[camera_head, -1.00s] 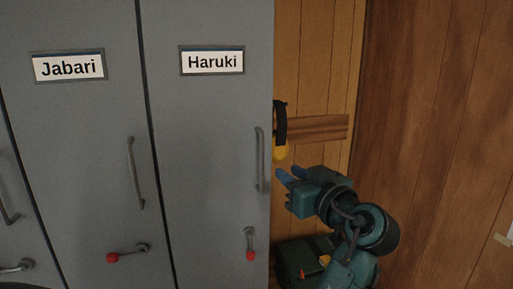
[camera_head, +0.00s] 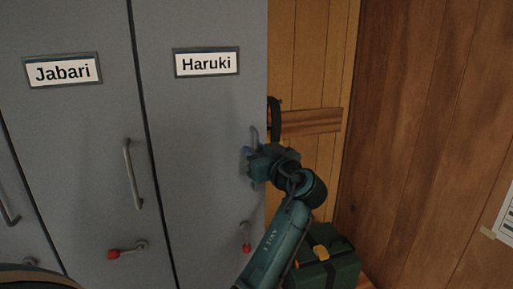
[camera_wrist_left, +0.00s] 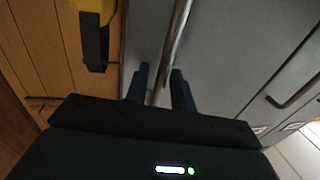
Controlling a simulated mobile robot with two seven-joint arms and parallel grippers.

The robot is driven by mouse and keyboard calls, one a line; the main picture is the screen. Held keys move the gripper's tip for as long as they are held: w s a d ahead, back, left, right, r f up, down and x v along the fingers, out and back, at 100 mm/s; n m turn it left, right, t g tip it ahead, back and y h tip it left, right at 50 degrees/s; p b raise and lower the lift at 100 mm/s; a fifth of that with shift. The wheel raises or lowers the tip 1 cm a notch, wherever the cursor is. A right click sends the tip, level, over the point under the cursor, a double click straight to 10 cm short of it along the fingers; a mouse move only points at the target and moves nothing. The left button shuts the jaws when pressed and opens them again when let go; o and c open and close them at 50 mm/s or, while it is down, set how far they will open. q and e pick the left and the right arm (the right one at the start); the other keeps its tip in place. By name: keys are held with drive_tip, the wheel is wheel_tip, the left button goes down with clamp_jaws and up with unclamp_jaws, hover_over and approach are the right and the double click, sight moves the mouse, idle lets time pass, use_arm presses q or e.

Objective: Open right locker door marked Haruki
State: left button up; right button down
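The grey locker door marked Haruki (camera_head: 205,130) looks shut. Its name plate (camera_head: 206,63) is near the top. Its vertical handle (camera_head: 254,136) is near the right edge, mostly hidden behind my left gripper (camera_head: 247,165). Below is a latch lever with a red knob (camera_head: 246,248), hanging down. In the left wrist view, the handle bar (camera_wrist_left: 172,48) runs between the two fingers of my left gripper (camera_wrist_left: 160,88). The fingers are apart, one on each side of the bar, and do not look closed on it. My right gripper is not in view.
The Jabari locker door (camera_head: 85,150) is to the left, with its handle (camera_head: 132,174) and a red-knobbed lever (camera_head: 113,254) lying sideways. Right of the lockers are a wooden wall (camera_head: 420,130), a wall rail (camera_head: 312,121) and a green box (camera_head: 330,270) on the floor.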

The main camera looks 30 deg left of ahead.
use_arm(q)
drive_tip(key=shift+a, duration=0.1)
drive_tip(key=shift+c, duration=0.5)
clamp_jaws()
